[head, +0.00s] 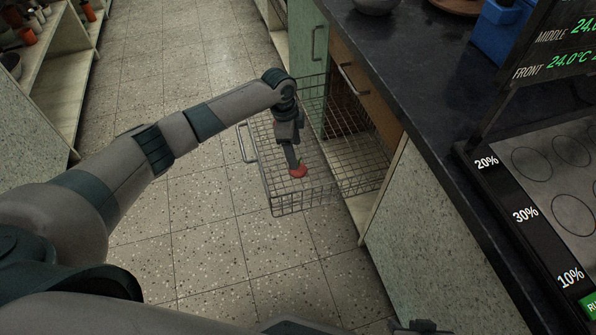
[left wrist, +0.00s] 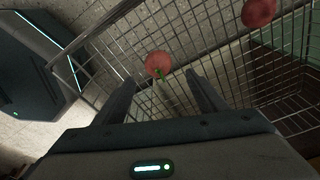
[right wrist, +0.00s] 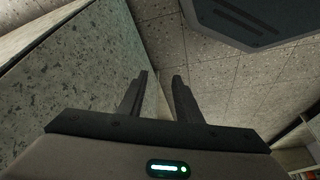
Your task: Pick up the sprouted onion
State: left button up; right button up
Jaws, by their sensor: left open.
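The sprouted onion (left wrist: 158,64) is a round, reddish bulb with a green sprout. In the left wrist view it lies just past my left gripper's fingertips, its sprout pointing back toward the gap between them. My left gripper (left wrist: 161,80) is open and empty. In the head view it points down into the wire basket (head: 283,205), close above a red bulb (head: 298,172). A second reddish bulb (left wrist: 258,12) shows at the top of the left wrist view, without a visible sprout. My right gripper (right wrist: 160,75) is open and empty, away from the basket.
The wire basket is pulled out from under the dark counter (head: 420,85), beside a wooden drawer front (head: 365,90). Its wire walls surround my left gripper. Shelves (head: 55,85) stand at the far left. The tiled floor (head: 210,240) between is clear.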

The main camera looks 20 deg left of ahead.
aim_at(302, 170)
pick_arm(q)
jog(key=f, duration=0.2)
jog(key=shift+d+f, duration=0.2)
jog(key=shift+f, duration=0.2)
pick_arm(e)
jog(key=shift+s+a, duration=0.15)
jog(key=shift+a, duration=0.15)
pick_arm(q)
jog(key=shift+f, duration=0.15)
pick_arm(e)
jog(key=shift+f, duration=0.1)
pick_arm(q)
jog(key=f, duration=0.3)
jog(key=f+b, duration=0.1)
jog(key=shift+d+f, duration=0.2)
jog(key=shift+d, duration=0.05)
jog(key=shift+f, duration=0.3)
jog(key=c, duration=1)
jog(key=shift+c, duration=1.1)
pick_arm(e)
jog(key=shift+w+a+t, duration=0.4)
jog(key=shift+w, duration=0.05)
